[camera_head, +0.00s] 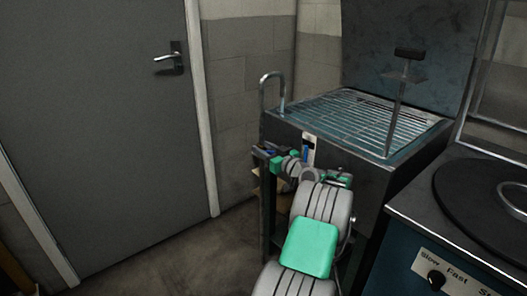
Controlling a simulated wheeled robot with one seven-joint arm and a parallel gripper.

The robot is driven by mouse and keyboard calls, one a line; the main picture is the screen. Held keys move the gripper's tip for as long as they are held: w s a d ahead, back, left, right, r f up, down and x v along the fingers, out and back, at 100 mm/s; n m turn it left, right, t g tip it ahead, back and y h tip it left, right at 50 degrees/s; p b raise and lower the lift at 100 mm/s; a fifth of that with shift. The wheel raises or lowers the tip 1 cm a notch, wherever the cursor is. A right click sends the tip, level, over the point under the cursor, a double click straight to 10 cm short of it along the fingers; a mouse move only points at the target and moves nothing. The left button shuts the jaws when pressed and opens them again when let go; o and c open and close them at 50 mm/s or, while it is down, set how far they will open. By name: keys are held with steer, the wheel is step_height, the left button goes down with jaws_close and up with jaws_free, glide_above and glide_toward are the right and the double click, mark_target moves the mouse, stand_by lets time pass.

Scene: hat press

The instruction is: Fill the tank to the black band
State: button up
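The tank (335,160) is a dark metal box with a slatted grate on top, right of the middle. A small pale gauge (311,137) is on its front face. The gauge shows a black band (308,144) and a blue column (305,155), whose visible top is below the band; my arm hides the gauge's lower part. A bent metal pipe (272,84) rises at the tank's left corner. My gripper (264,152) appears at the far end of my grey and green arm, beside the tank's front left side. Its fingers are too small and dark to read.
A blue machine (400,250) with a knob marked Slow and Fast stands close on the right. A black-topped handle (409,54) stands above the grate. A closed grey door (95,110) is on the left. Bare floor (165,255) lies between door and tank.

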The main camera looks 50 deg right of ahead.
steer(key=shift+w, duration=0.1)
steer(key=shift+c, duration=0.2)
jaws_close()
stand_by(1.1)
